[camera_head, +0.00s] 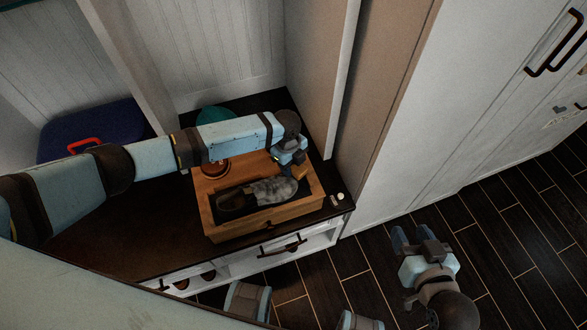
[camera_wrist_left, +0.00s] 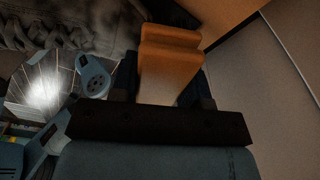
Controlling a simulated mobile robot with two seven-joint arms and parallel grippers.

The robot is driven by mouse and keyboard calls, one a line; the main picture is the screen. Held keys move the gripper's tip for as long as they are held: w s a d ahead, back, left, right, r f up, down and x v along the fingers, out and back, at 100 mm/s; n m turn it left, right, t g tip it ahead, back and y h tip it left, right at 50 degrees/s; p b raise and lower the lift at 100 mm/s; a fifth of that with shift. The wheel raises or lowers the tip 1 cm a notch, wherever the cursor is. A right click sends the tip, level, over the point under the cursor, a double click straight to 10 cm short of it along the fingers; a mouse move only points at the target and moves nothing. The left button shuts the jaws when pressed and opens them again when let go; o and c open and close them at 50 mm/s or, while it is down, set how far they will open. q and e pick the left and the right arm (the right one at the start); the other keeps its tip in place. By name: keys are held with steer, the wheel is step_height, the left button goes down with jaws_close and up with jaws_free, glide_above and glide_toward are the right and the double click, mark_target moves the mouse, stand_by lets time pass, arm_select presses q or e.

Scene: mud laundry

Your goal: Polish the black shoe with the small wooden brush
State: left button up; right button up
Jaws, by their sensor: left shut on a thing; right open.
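The shoe (camera_head: 258,194) lies on its side or sole in a wooden box (camera_head: 262,221) on the bench; it looks dark with a grey, dusty-looking upper. My left gripper (camera_head: 298,165) is shut on the small wooden brush (camera_head: 300,172), at the right end of the shoe. In the left wrist view the orange-brown brush (camera_wrist_left: 168,65) sits between the fingers, and the laced shoe (camera_wrist_left: 70,35) shows at upper left. I cannot tell whether the bristles touch the shoe. My right gripper (camera_head: 413,238) is open and empty, out over the floor.
A round brown tin (camera_head: 215,169) sits at the box's back left. A teal item (camera_head: 216,114) lies behind my left arm. A dark blue case (camera_head: 90,130) with a red handle stands at left. A tall white cabinet (camera_head: 450,100) borders the bench at right. The floor (camera_head: 490,230) is clear.

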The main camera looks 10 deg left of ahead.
mark_target(299, 170)
arm_select(q)
steer(key=shift+f, duration=0.25)
stand_by(0.7)
steer(key=shift+s+d+r+p, duration=0.15)
steer(key=shift+s+d+p, duration=0.4)
steer(key=shift+d, duration=0.2)
steer(key=shift+s+d+p, duration=0.3)
steer(key=shift+s+d, duration=0.25)
steer(key=shift+d, duration=0.1)
